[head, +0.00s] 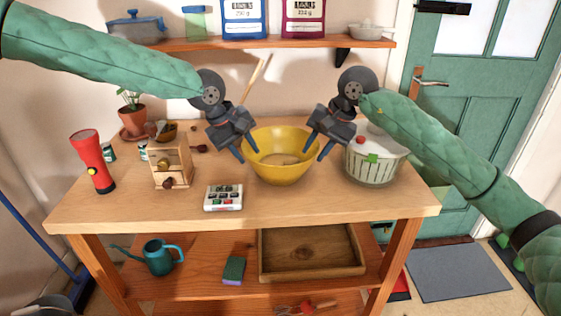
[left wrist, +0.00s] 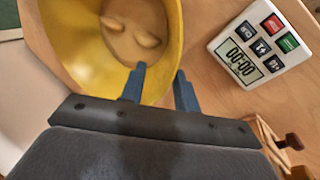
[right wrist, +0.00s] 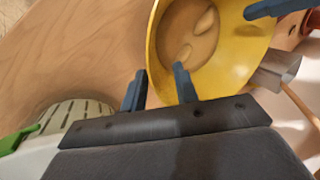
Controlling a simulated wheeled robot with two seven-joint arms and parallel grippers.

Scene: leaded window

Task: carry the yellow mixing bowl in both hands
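The yellow mixing bowl (head: 283,172) stands upright on the wooden table, with tan, lumpy contents inside. It also shows in the left wrist view (left wrist: 72,45) and the right wrist view (right wrist: 232,68). My left gripper (head: 247,157) is at the bowl's left rim, fingers apart, one inside and one outside the wall. My right gripper (head: 316,157) is at the right rim in the same way. In both wrist views the rim passes between the blue fingers with visible gaps. Neither gripper is closed on the bowl.
A white slotted basket (head: 376,168) stands close right of my right gripper. A timer (head: 223,197) lies front left of the bowl. A wooden frame box (head: 171,167) and a red flashlight (head: 93,160) stand further left. A shelf (head: 270,45) hangs behind. The tabletop in front of the bowl is clear.

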